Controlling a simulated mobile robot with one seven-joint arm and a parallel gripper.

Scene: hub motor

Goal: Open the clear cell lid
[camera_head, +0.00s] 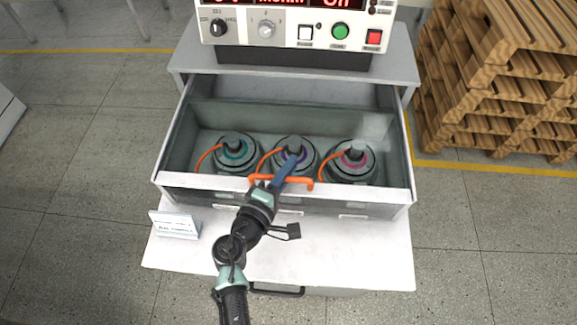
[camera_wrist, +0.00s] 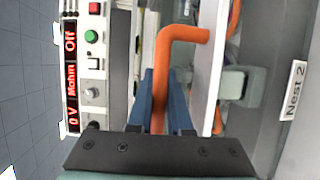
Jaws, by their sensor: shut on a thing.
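The clear lid (camera_head: 375,132) lies over the cell and shows mostly as a pale reflection at its right; how far it is raised, if at all, I cannot tell. Its orange handle (camera_head: 300,183) is at the front edge, and it also shows in the wrist view (camera_wrist: 182,35). My gripper (camera_head: 286,172) is at the handle, reaching in from the front. In the wrist view my blue fingers (camera_wrist: 160,78) are shut on the handle, one on each side. They partly hide it.
Three round motors (camera_head: 235,150) with orange cables sit in a row inside the cell (camera_head: 172,150). A tester (camera_head: 300,32) stands behind. A small sign (camera_head: 174,225) is on the white front table (camera_head: 340,250). Pallets (camera_head: 500,80) are stacked at right.

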